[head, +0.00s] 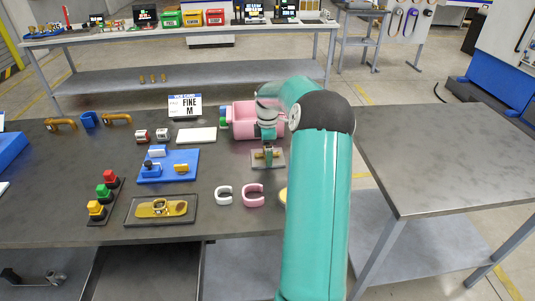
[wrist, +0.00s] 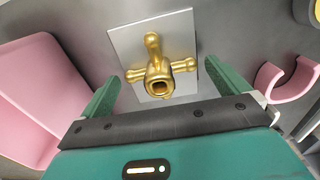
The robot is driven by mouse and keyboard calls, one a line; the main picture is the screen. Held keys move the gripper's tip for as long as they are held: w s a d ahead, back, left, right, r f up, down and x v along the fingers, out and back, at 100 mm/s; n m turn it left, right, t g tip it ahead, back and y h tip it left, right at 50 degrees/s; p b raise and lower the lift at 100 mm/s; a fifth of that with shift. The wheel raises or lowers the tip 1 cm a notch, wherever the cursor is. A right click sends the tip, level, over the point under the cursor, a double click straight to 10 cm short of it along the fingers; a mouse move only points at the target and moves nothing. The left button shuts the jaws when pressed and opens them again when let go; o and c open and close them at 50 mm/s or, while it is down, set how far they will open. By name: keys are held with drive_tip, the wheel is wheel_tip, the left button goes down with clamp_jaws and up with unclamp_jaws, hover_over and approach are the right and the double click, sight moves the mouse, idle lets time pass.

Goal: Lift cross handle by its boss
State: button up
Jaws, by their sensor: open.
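The brass-coloured cross handle (wrist: 155,72) sits on a light grey square plate (wrist: 130,40) in the wrist view. Its boss faces the camera, with a dark opening in the end, and arms stick out left, right and up. My gripper (wrist: 164,70) is open, one green finger on each side of the handle, neither visibly touching it. In the head view my gripper (head: 268,138) is above the small plate (head: 280,163) on the dark table. The handle there is small and partly hidden by the gripper.
Pink (head: 253,195) and white (head: 223,195) open rings lie in front. A blue fixture (head: 185,160) and a brass-part tray (head: 160,208) lie left.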

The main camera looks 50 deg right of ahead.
drive_tip(key=shift+f, duration=0.35)
drive_tip(key=c, duration=0.6)
drive_tip(key=shift+r, duration=0.1)
drive_tip(key=shift+c, duration=0.5)
drive_tip(key=shift+w+r, duration=0.1)
drive_tip(key=shift+r, duration=0.4)
wheel_tip(320, 180, up, 2)
drive_tip(key=shift+r, duration=0.15)
drive_tip(key=s+a+r, duration=0.2)
drive_tip(key=a+r, duration=0.7)
drive_tip(key=a, duration=0.4)
drive_tip(key=shift+s+a+r, duration=0.35)
drive_tip(key=shift+a, duration=0.05)
